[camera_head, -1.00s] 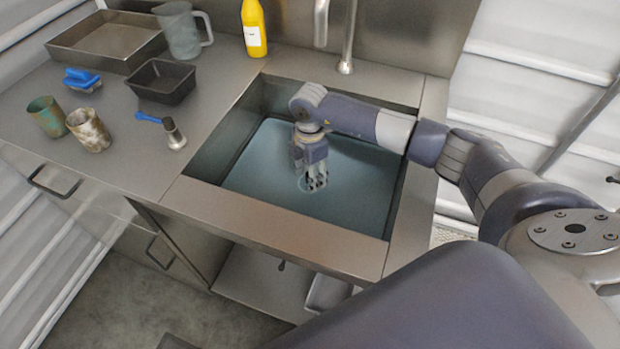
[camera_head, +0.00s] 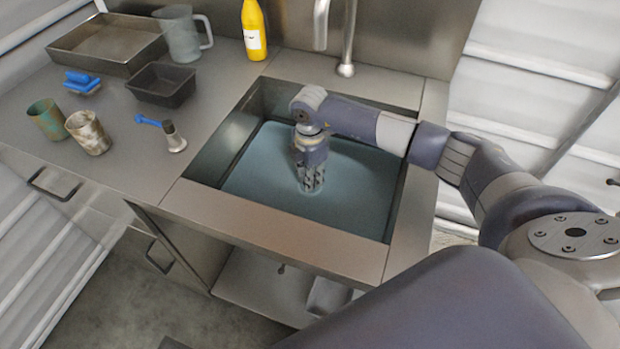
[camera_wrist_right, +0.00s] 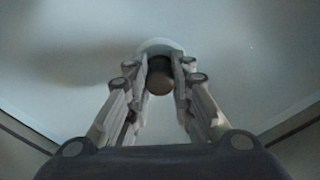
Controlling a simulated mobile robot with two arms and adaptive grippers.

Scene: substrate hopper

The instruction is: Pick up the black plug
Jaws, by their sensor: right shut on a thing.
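My right gripper (camera_head: 312,184) reaches straight down into the sink (camera_head: 352,205), its fingertips low in the bluish water. In the right wrist view, the fingers of my right gripper (camera_wrist_right: 160,75) are shut on the dark round plug (camera_wrist_right: 160,80). A pale ring (camera_wrist_right: 158,47) shows around and beyond the plug at the sink bottom. I cannot tell whether the plug still touches the drain. In the head view the plug is hidden by the gripper. My left gripper is not in view.
The sink walls and front rim (camera_head: 280,232) surround my right gripper. A faucet (camera_head: 347,40) stands behind the sink.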

